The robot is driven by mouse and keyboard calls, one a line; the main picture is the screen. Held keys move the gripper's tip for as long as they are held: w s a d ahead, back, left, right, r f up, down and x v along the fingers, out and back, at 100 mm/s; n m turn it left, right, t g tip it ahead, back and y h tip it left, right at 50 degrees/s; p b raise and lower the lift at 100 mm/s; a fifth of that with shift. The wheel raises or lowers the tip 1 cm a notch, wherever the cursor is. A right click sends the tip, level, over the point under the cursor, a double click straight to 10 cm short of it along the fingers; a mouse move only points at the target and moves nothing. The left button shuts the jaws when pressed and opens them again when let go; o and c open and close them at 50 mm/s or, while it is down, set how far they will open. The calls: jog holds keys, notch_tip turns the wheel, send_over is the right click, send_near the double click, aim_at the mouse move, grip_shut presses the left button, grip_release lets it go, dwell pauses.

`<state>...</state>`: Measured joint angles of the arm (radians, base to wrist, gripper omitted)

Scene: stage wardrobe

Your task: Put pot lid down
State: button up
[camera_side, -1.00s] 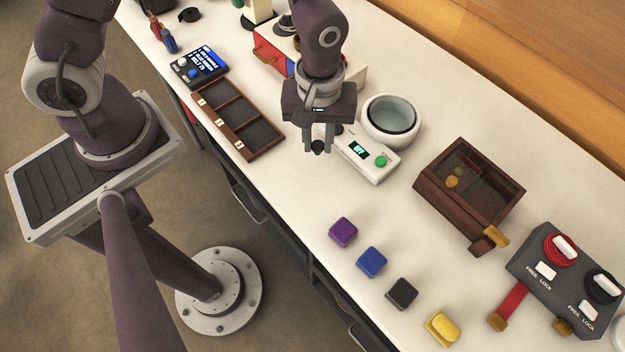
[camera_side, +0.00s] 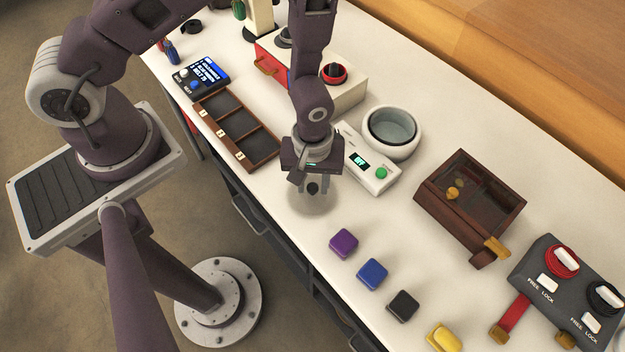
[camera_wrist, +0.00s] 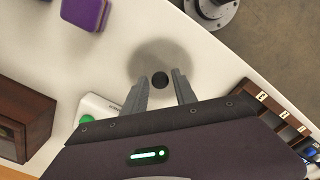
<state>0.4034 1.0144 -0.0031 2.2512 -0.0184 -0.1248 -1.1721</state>
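The pot lid is a see-through disc with a round black knob. In the side view, the lid (camera_side: 318,204) is on or just above the white table in front of the scale; I cannot tell for sure that it touches. In the wrist view, the lid (camera_wrist: 165,52) shows as a greyish round patch, with its knob (camera_wrist: 160,80) between my fingertips. My gripper (camera_side: 311,185) points down over the knob. In the wrist view, the fingers of my gripper (camera_wrist: 161,82) stand either side of the knob with a small gap, so it looks open.
A white pot (camera_side: 391,132) stands behind the white scale (camera_side: 366,163). A brown three-part tray (camera_side: 238,129) is left of my gripper. A purple block (camera_side: 343,243) and several other coloured blocks lie to the front right. A dark wooden box (camera_side: 471,199) is farther right.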

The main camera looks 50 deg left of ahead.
jog(key=shift+o, duration=0.4)
jog(key=shift+r, duration=0.4)
notch_tip(320, 180, up, 12)
jog(key=f, duration=0.1)
notch_tip(320, 180, up, 15)
jog(key=m+t, duration=0.2)
jog(key=m, duration=0.2)
send_over(313, 187)
jog(key=a, duration=0.5)
jog(key=s+a+r+m+t, duration=0.3)
jog(key=s+a+r+m, duration=0.2)
jog(key=s+r, duration=0.4)
jog(key=shift+s+a+r+t, duration=0.35)
jog(key=shift+s+a, duration=0.4)
jog(key=shift+s, duration=0.2)
